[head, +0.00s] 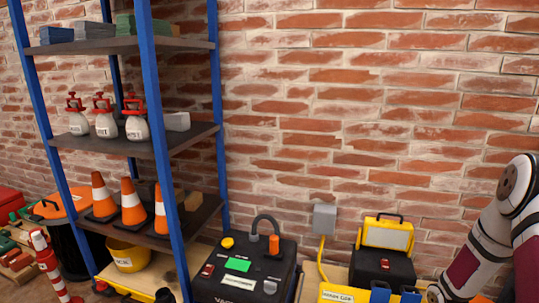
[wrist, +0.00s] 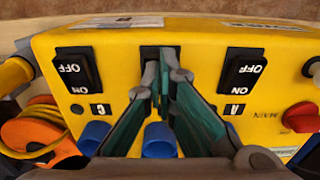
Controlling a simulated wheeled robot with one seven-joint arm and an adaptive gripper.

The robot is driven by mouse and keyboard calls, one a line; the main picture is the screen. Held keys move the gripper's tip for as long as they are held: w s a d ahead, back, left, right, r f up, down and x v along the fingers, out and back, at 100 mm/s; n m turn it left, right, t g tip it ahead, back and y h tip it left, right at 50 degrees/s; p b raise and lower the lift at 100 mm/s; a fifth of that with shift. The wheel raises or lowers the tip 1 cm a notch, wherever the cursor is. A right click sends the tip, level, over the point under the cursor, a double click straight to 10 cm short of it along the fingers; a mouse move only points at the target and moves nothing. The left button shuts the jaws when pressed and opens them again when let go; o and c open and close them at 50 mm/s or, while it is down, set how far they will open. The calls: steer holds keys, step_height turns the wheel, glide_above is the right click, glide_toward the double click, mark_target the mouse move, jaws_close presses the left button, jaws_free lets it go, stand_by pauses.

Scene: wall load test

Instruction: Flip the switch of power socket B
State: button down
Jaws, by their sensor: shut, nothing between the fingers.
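The yellow power box (wrist: 200,50) fills the wrist view, and its top part shows at the bottom edge of the head view (head: 335,288). It has a black ON/OFF switch marked C (wrist: 76,68) on the left and one marked A (wrist: 242,68) on the right. Between them is a third, dark switch (wrist: 150,51), mostly hidden by my fingertips; its label is hidden. A blue socket (wrist: 160,141) lies below it. My gripper (wrist: 164,72) is shut and empty, its fingertips over the middle switch. Whether they touch it is unclear.
Other blue sockets (wrist: 93,136) sit beside my fingers. A red knob (wrist: 302,117) is at the right. An orange reel (wrist: 35,137) lies at the left. In the head view, a black case (head: 240,268) and a shelf rack (head: 184,135) stand left of the box.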

steer(key=shift+f, duration=0.4)
steer(key=shift+r+p, duration=2.4)
steer(key=shift+r, duration=1.15)
